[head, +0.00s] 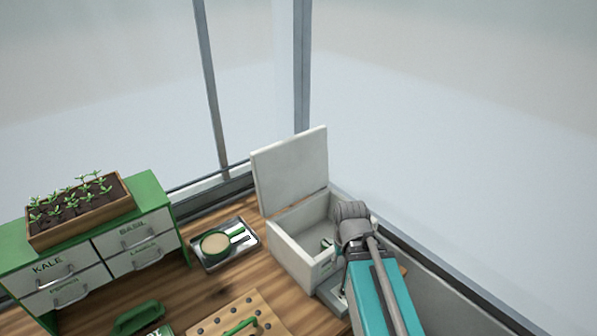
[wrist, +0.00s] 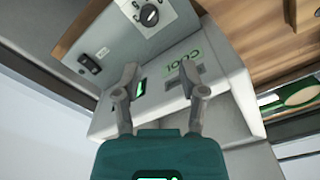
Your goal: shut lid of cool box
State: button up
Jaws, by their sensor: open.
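The cool box (head: 290,250) is white and stands on the wooden bench near the window corner. Its lid (head: 291,170) is open and stands roughly upright at the back left edge, with the inside of the box exposed. My arm comes in from the lower right and covers the box's right side. In the wrist view my gripper (wrist: 160,75) is open and empty, with its two fingers spread over the box's white front (wrist: 215,95), which has green lettering. I cannot tell whether the fingers touch it. In the head view the fingertips are largely hidden.
A metal tray (head: 212,266) with a round green-rimmed pot lies left of the box. A drawer cabinet (head: 150,210) with a seedling tray (head: 105,215) stands further left. A grey panel with a knob (wrist: 150,15) is beside the box. Window frames rise behind.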

jog(key=shift+n+t+y, duration=0.3)
jog(key=shift+n+t, duration=0.1)
jog(key=shift+n, duration=0.1)
jog(key=w+r+p, duration=0.1)
jog(key=w, duration=0.1)
jog(key=w+a+r+p, duration=0.1)
jog(key=w+r+p, duration=0.1)
jog(key=shift+w+a+r, duration=0.15)
jog(key=shift+a+r, duration=0.05)
grip_shut()
jog(key=w+a+r+n+t+y+p, duration=0.1)
jog(key=w+a+r+n+t+p, duration=0.1)
jog(key=w+a+r+p, duration=0.2)
jog(key=w+a+r+n+t+y+p, duration=0.1)
jog(key=w+a+r+p, duration=0.4)
jog(key=w, duration=1.1)
jog(key=w+a+r+n+t+y+p, duration=0.2)
jog(key=w+a+r+t+p, duration=0.1)
jog(key=w+r+p, duration=0.7)
notch_tip(320, 180, up, 5)
jog(key=shift+w+a+f+n, duration=0.2)
jog(key=shift+a+n, duration=0.2)
jog(key=shift+a, duration=0.3)
